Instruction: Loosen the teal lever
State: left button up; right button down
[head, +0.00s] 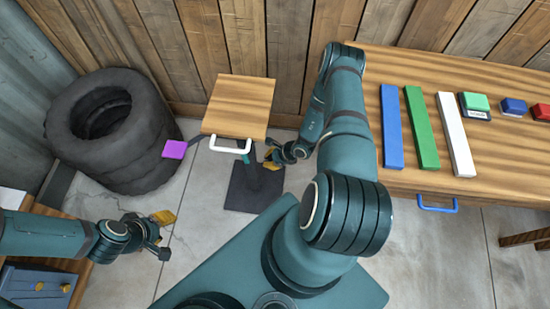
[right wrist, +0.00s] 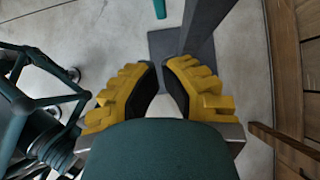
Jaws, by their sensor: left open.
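The teal lever (head: 246,159) is a small bar under the small wooden table, near its dark post. In the right wrist view a teal bar (right wrist: 160,8) shows at the top edge, just left of the dark post. My right gripper (head: 274,160) is beside the post, right of the lever and apart from it. In the right wrist view its yellow fingers (right wrist: 160,78) are partly apart with nothing between them. My left gripper (head: 164,233) is open and empty at the lower left, away from the lever.
The small table (head: 240,104) has a white handle (head: 230,147) in front and a purple plate (head: 175,149) at its left. Stacked tires (head: 104,127) stand left. A long workbench (head: 405,180) with coloured bars stands right. Open floor lies between the grippers.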

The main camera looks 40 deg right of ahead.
aim_at(249, 162)
jog(key=w+a+f, duration=0.2)
jog(key=w+a, duration=0.2)
jog(key=shift+w+f+b, duration=0.25)
jog(key=shift+f+b, duration=0.15)
jog(key=shift+w+a+f+t+y+b, duration=0.2)
jog(key=shift+w+a+t+y+b, duration=0.3)
jog(key=shift+b, duration=0.55)
jog(key=shift+w, duration=0.1)
